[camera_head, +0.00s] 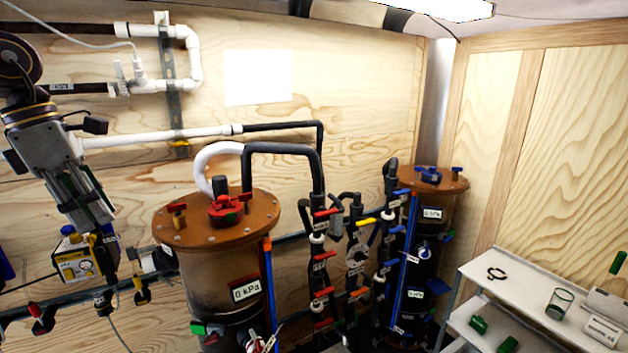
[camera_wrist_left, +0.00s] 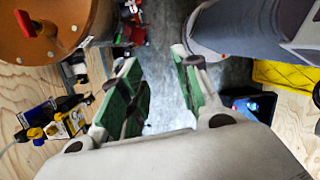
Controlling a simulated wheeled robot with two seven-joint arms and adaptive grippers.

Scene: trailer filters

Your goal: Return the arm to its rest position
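My left arm comes in from the left edge in the head view. My left gripper (camera_head: 88,215) hangs in the air, pointing down, left of the near filter tank (camera_head: 215,260). In the left wrist view, the left gripper (camera_wrist_left: 160,85) has its two green-padded fingers apart. Only floor shows between them, so it is open and empty. My right arm and right gripper are not in view.
A yellow-and-white pump box (camera_head: 75,262) is on the wall behind the left gripper. The near tank has a brown lid and red valve (camera_head: 225,208). Valved pipes and a far tank (camera_head: 435,215) stand right of it. A shelf cart (camera_head: 520,283) holds a glass (camera_head: 559,304).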

